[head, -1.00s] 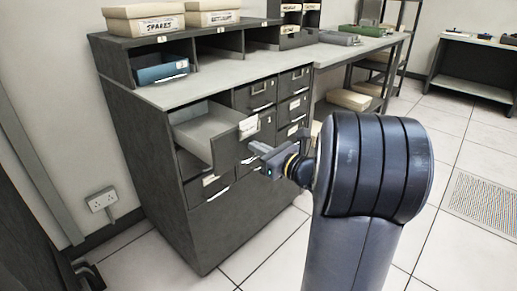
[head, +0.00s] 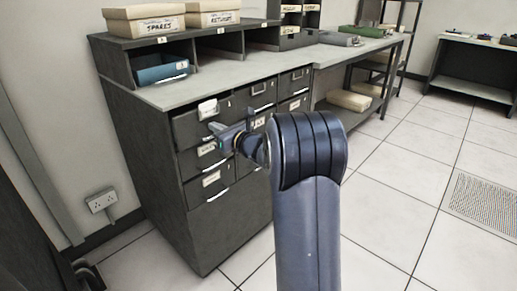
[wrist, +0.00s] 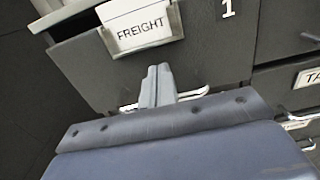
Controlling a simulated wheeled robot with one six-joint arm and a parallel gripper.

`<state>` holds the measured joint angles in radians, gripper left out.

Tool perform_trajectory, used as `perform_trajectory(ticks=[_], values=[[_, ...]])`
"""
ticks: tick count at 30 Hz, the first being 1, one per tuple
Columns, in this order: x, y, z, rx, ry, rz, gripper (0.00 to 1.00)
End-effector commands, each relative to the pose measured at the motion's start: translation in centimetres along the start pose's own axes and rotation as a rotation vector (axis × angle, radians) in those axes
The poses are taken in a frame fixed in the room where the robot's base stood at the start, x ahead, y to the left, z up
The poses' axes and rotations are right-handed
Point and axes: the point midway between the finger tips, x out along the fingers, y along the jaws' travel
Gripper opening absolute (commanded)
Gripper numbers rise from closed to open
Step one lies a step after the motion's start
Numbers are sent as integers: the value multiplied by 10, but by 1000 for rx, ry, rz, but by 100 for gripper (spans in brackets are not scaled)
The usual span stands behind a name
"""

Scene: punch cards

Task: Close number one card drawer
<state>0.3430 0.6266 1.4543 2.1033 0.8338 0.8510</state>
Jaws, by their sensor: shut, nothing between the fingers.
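The number one card drawer (head: 193,127) is the top left drawer of the dark grey cabinet. In the wrist view the drawer front (wrist: 215,62) carries a white FREIGHT card (wrist: 139,28) in a metal holder and a white "1". My gripper (head: 213,128) is shut and empty at this front. In the wrist view its fingertips (wrist: 157,70) point at the front just below the card holder; contact is unclear.
Other closed drawers (head: 262,93) sit right of and below drawer one. The worktop (head: 215,79) above holds a shelf unit with a blue tray (head: 162,73) and boxes (head: 145,23). Open tiled floor (head: 400,190) lies to the right.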

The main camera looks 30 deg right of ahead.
Motion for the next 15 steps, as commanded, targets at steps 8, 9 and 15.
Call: perform_trajectory(ticks=[8, 9, 15], values=[[30, 0, 0, 0, 0, 1, 0], [32, 0, 0, 0, 0, 0, 0], [35, 0, 1, -1, -2, -1, 0]])
